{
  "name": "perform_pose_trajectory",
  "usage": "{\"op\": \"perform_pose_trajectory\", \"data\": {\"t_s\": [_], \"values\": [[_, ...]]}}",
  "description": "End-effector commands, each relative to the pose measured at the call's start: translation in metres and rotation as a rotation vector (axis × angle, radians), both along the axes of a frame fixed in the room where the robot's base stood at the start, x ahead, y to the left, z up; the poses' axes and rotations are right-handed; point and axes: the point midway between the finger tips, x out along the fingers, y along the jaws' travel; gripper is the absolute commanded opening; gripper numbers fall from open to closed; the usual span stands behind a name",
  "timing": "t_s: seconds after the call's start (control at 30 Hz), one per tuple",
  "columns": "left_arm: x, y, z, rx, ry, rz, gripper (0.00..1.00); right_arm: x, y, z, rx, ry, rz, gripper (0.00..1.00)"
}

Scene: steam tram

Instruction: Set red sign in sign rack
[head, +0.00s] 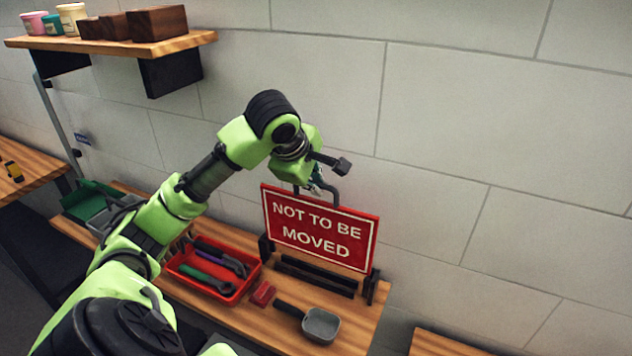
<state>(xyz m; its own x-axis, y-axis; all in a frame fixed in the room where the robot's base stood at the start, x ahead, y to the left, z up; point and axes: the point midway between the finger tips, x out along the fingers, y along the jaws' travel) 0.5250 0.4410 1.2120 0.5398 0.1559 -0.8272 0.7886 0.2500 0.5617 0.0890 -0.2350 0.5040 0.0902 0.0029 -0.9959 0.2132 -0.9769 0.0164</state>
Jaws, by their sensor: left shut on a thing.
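The red sign (318,229), lettered "NOT TO BE MOVED", is upright and slightly tilted in the picture. My left gripper (318,188) is above the sign's top edge and shut on its grip there; the fingers partly hide that grip. The black sign rack (316,283) stands on the wooden bench below, with an end post at each side. The sign's lower edge is at the rack's back, between the posts. I cannot tell whether it touches the rack or hangs just above it. My right gripper is not in view.
On the bench (257,322) are a red tray (240,291) of tools, a small red block (263,293) and a grey scoop (320,325) in front of the rack. Green and grey bins (90,200) stand at left. A wall shelf (110,52) holds tubs and wooden boxes.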

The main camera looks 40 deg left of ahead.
Motion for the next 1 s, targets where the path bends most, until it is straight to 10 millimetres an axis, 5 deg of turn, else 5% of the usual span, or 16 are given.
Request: {"op": "perform_pose_trajectory", "data": {"t_s": [1.0], "values": [[0.0, 0.0, -0.022, 0.001, -0.004, 0.001, 0.0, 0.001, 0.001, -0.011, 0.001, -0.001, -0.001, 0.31]]}}
